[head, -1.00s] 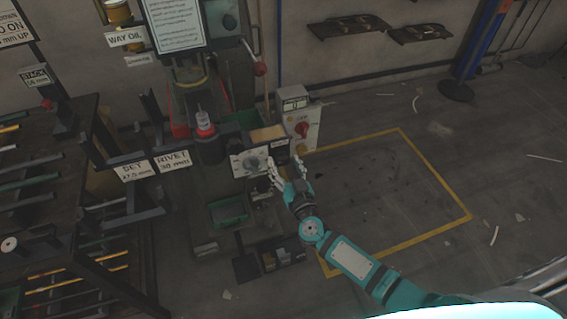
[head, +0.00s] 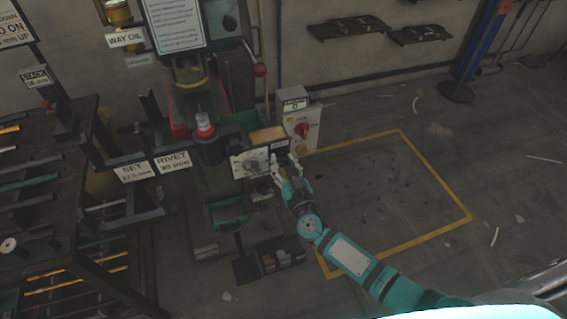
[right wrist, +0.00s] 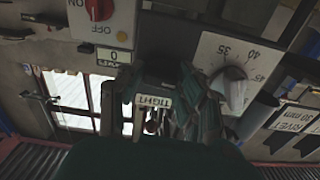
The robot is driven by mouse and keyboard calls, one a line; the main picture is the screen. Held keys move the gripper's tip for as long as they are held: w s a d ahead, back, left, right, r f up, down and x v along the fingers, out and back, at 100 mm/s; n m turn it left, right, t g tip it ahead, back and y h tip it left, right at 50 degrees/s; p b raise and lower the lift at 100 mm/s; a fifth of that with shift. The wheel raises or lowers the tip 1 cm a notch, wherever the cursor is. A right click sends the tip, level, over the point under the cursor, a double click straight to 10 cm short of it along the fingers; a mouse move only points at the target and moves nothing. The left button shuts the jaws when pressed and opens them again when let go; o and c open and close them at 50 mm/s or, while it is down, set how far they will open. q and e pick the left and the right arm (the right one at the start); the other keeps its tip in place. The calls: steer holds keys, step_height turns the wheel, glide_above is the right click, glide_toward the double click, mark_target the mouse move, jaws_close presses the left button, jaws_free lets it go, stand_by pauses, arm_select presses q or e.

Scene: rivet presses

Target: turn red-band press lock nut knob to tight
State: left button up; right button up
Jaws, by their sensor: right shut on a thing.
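The press with a red band (head: 204,131) stands left of centre in the head view. Its white dial panel (head: 240,167) faces me; in the right wrist view the grey pointer knob (right wrist: 235,92) sits by the numbers 35 to 45. My right gripper (head: 284,163) is at the panel's right end. In the right wrist view, my right gripper (right wrist: 172,82) is shut around the dark lock nut knob (right wrist: 164,67), mostly hidden by the fingers. A TIGHT label (right wrist: 153,102) shows between the fingers. The knob's exact angle cannot be read. My left gripper is not in view.
A grey switch box (head: 303,130) with a red knob and a small display stands just right of the gripper. A green tray (head: 228,213) sits below the panel. A rack of rods (head: 50,180) stands left. The yellow-outlined floor (head: 400,190) is open.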

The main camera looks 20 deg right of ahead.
steer(key=m, duration=0.4)
steer(key=shift+f+m+b, duration=0.1)
steer(key=shift+m+b, duration=1)
steer(key=shift+m, duration=5.2)
steer(key=o, duration=1.1)
steer(key=shift+o, duration=0.2)
